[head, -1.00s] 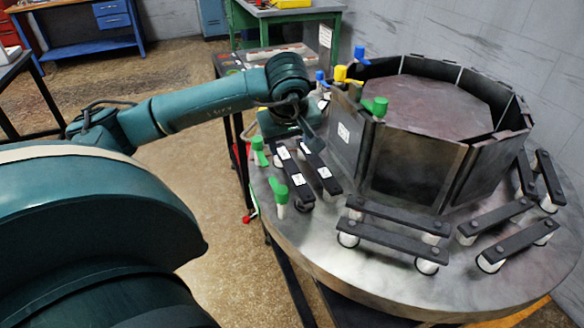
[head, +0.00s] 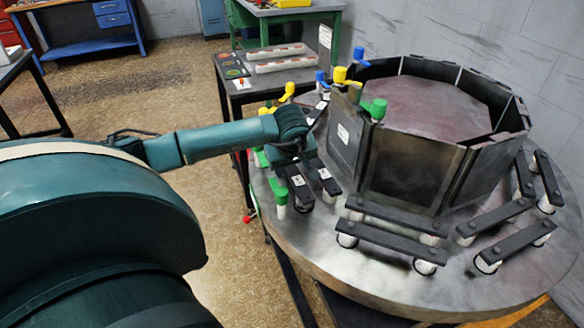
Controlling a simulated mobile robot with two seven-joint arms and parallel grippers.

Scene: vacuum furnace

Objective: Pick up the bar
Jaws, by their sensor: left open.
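Several dark bars rest on white round posts around the metal turntable (head: 330,250). Two short bars with white labels, one on the left (head: 300,188) and one on the right (head: 327,180), lie beside the furnace wall at the turntable's left side. My left gripper (head: 303,172) is open at the far part of these two bars and hides it. I cannot tell whether its fingers touch or straddle a bar. Other bars lie at the front (head: 388,243) and at the right (head: 515,246). My right gripper is not in view.
The dark panelled furnace ring (head: 408,172) stands close to the right of my left gripper. Green-topped (head: 279,190), yellow-topped (head: 288,92) and blue-topped (head: 359,55) clamps stand around it. A side table (head: 243,95) with long trays is behind. Bare floor lies left.

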